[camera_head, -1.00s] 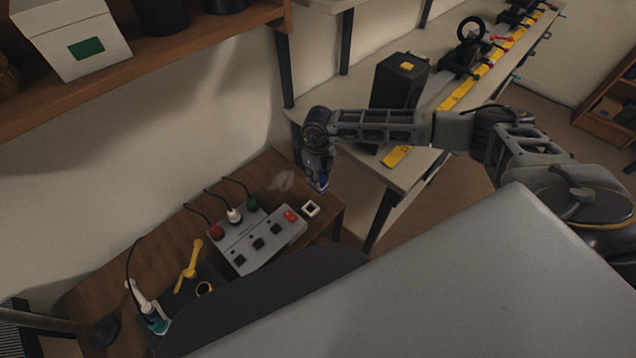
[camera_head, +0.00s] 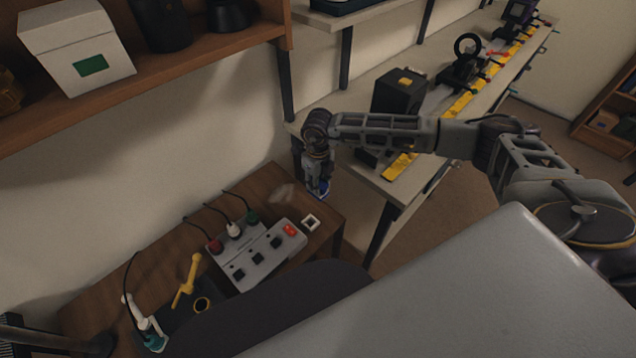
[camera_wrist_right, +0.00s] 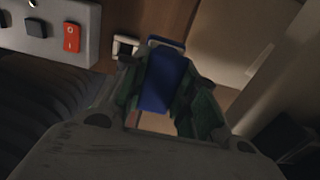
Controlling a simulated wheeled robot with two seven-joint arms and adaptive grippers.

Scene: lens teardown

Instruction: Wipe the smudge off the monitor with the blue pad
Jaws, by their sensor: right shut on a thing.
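The blue pad (camera_head: 322,187) is in my right gripper (camera_head: 320,184), low over the far right part of the wooden desk. In the right wrist view the pad (camera_wrist_right: 162,82) sits between the fingers of the right gripper (camera_wrist_right: 165,90), which are shut on it. Whether the pad touches the desk I cannot tell. A pale smear (camera_head: 283,193) shows near the desk's back edge, left of the pad and apart from it. I cannot make out a monitor screen. My left gripper is not in view.
A grey switch box (camera_head: 257,256) with cables and a small white square frame (camera_head: 310,222) stand on the desk (camera_head: 160,262). A yellow tool (camera_head: 187,282) lies farther left. A long bench (camera_head: 372,190) with a black box (camera_head: 397,92) stands to the right.

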